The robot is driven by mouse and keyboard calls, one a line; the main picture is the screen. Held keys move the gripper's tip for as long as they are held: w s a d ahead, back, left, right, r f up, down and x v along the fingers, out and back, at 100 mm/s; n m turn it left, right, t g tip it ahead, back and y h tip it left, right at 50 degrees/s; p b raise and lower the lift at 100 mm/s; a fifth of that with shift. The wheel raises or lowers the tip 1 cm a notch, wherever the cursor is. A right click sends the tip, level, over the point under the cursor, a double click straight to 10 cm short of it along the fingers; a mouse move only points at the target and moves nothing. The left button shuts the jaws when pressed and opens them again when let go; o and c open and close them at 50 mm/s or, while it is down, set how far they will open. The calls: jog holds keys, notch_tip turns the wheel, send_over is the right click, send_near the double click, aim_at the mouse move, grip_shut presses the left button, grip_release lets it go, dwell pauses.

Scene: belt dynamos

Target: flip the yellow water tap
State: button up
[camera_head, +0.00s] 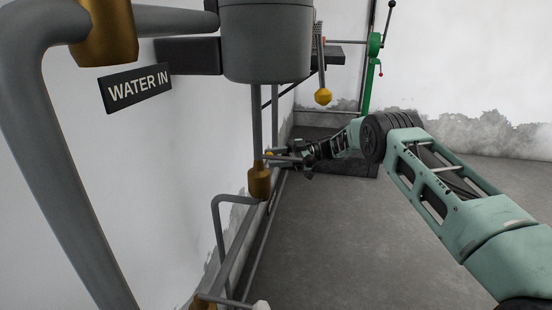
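A small yellow piece (269,155), which may be part of the yellow water tap, shows just behind the vertical grey pipe below the grey tank. A brass-coloured fitting (259,182) sits on that pipe just below it. My gripper (283,160) reaches left to this spot from the end of my pale green arm. Its fingers are small and dark there, beside the pipe and close to the yellow piece. I cannot tell whether they touch it or whether they are open or shut.
The grey tank (266,45) hangs above the gripper. A yellow ball (323,96) hangs on a rod to its right. A large grey pipe (50,170) and a WATER IN sign (136,88) are at left. A green stand (371,75) is behind. The floor (340,240) at right is clear.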

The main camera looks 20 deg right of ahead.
jog(key=shift+a+r, duration=0.3)
jog(key=shift+a, duration=0.35)
jog(key=s+d, duration=0.1)
jog(key=d, duration=1.7)
jog(key=shift+s+d+f+b, duration=0.15)
jog(key=shift+d+f+b, duration=0.1)
jog(key=shift+d+b, duration=0.1)
